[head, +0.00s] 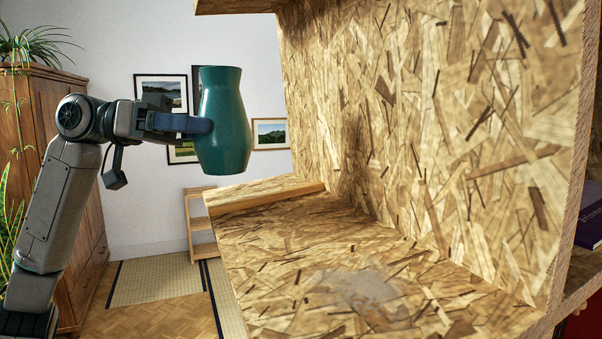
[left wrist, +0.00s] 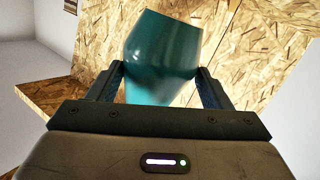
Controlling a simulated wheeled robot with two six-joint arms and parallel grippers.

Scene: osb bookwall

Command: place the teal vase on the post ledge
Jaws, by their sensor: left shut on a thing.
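The teal vase (head: 223,125) is held up in the air, about upright, left of the OSB wall in the head view. My left gripper (head: 205,124) is shut on its side. In the left wrist view the vase (left wrist: 160,55) sits between the two fingers of the left gripper (left wrist: 160,80). The OSB ledge (head: 320,260) lies below and to the right of the vase, with a raised strip (head: 265,199) across its far part. The vase is apart from the ledge. I cannot tell from the pictures which part is the post ledge. My right gripper is not in view.
The OSB back wall (head: 430,120) rises along the right of the ledge. An overhanging board (head: 235,5) shows at the top. The ledge surface is bare. A purple book (head: 590,215) is at the far right. A wooden cabinet (head: 85,200) and plant (head: 30,45) stand at left.

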